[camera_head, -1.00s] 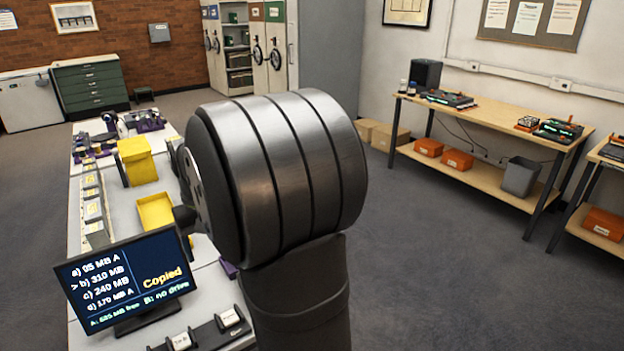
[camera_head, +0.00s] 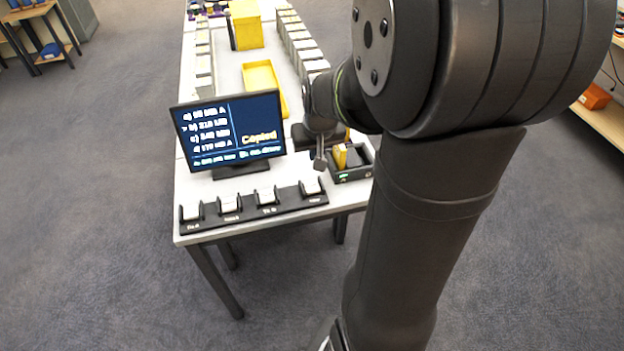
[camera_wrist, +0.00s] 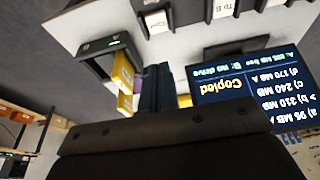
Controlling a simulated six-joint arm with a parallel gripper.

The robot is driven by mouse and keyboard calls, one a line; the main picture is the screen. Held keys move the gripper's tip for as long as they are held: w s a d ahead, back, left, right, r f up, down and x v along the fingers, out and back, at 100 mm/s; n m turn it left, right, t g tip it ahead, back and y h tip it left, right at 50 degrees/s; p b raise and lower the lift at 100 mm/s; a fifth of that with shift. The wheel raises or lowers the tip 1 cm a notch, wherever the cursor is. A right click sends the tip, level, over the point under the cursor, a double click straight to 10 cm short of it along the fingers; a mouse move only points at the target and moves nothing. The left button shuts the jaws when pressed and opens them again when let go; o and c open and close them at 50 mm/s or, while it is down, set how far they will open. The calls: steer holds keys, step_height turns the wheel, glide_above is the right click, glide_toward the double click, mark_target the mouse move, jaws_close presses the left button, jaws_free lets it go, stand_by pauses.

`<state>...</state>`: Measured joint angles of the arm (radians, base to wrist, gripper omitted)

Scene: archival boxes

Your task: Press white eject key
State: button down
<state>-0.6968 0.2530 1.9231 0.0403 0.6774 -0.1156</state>
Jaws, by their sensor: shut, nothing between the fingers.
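A black key strip (camera_head: 250,208) lies along the table's front edge with several white keys. The white key at its right end (camera_head: 312,187) is beside the one that seems labelled "To B" (camera_head: 267,198); I cannot read its label clearly. It also shows in the wrist view (camera_wrist: 157,21). My gripper (camera_head: 320,163) is shut and empty, pointing down behind the right-end key, between the monitor and the drive. Its dark fingers show in the wrist view (camera_wrist: 155,88). The black drive box (camera_head: 352,176) has a yellow cartridge (camera_head: 340,157) standing in it.
The monitor (camera_head: 228,130) stands just left of my gripper and reads "Copied". Behind are a yellow tray (camera_head: 262,78), a yellow box (camera_head: 246,24) and a row of pale boxes (camera_head: 300,45). Bare table lies between the strip and the drive.

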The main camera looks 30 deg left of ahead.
glide_toward(311, 185)
steer(key=x, duration=0.5)
steer(key=shift+w+a, duration=0.1)
steer(key=shift+f, duration=0.7)
